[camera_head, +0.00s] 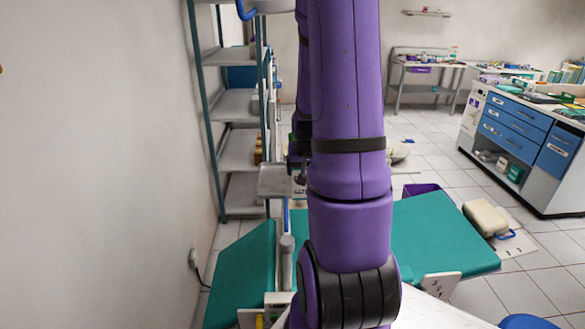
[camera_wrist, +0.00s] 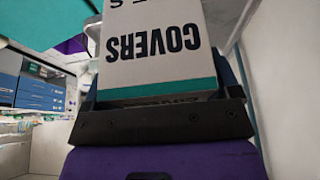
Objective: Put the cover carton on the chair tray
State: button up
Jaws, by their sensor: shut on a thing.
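The cover carton (camera_wrist: 155,50) is white with dark letters reading COVERS upside down and a teal band along its near edge. It fills the middle of the wrist view, and my gripper (camera_wrist: 160,82) is shut on it. In the head view my purple arm hides the gripper and most of what it holds. A small grey plate (camera_head: 273,181), which may be the chair tray, shows just left of my arm. I cannot tell how far the carton is from it.
A teal dental chair (camera_head: 435,232) lies on both sides of my arm. A metal shelf rack (camera_head: 237,104) stands along the left wall. A blue-drawer cabinet (camera_head: 515,130) is at the right. A beige case (camera_head: 486,217) sits beside the chair. Tiled floor is open behind it.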

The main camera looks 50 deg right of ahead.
jog(key=shift+w+d+f, duration=0.8)
jog(key=shift+w+d, duration=0.5)
jog(key=shift+w, duration=0.55)
jog(key=shift+w+d+f, duration=0.8)
jog(key=shift+w+d, duration=0.55)
jog(key=shift+w, duration=0.55)
jog(key=shift+w+d+f, duration=0.8)
jog(key=shift+w+d, duration=0.5)
jog(key=shift+w, duration=0.55)
jog(key=shift+f, duration=0.1)
jog(key=o, duration=0.8)
